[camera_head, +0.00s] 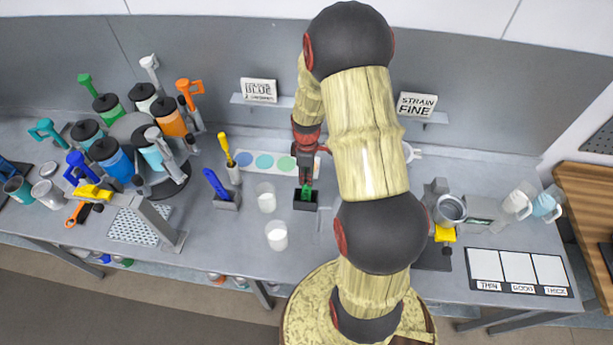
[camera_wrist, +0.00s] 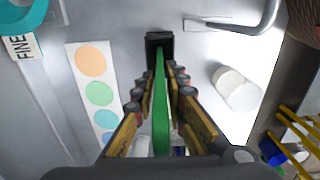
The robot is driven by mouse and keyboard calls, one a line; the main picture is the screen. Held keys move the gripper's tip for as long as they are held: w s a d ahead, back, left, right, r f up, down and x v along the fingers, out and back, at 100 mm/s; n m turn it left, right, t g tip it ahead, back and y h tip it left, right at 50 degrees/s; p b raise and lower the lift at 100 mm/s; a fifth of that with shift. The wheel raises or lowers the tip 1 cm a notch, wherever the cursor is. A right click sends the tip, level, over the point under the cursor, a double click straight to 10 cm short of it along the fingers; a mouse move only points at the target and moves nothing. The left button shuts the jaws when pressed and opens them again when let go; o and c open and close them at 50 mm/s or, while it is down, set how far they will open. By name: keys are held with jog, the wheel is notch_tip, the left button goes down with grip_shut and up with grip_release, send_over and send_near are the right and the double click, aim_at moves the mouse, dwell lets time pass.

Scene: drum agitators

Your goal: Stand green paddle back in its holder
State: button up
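The green paddle (camera_head: 306,190) is upright, with its lower end at the small black holder (camera_head: 305,205) on the grey bench. In the wrist view the paddle (camera_wrist: 160,110) runs between my fingers toward the holder (camera_wrist: 159,40). The paddle's far end meets the holder's opening; how deep it sits is hidden. My gripper (camera_head: 305,167) is right above the holder. In the wrist view its fingers (camera_wrist: 161,85) close in on both sides of the paddle and appear to grip it. The paddle's top is hidden by the gripper.
A blue paddle in its holder (camera_head: 222,192) and a yellow one (camera_head: 229,160) stand to the left. White cups (camera_head: 277,236) stand near the holder. A strip with coloured dots (camera_head: 264,161) lies behind. Drums crowd the far left; a metal pot (camera_head: 450,209) stands right.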

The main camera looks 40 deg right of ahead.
jog(key=o, duration=0.3)
notch_tip(320, 180, up, 12)
dwell(0.7)
dwell(0.6)
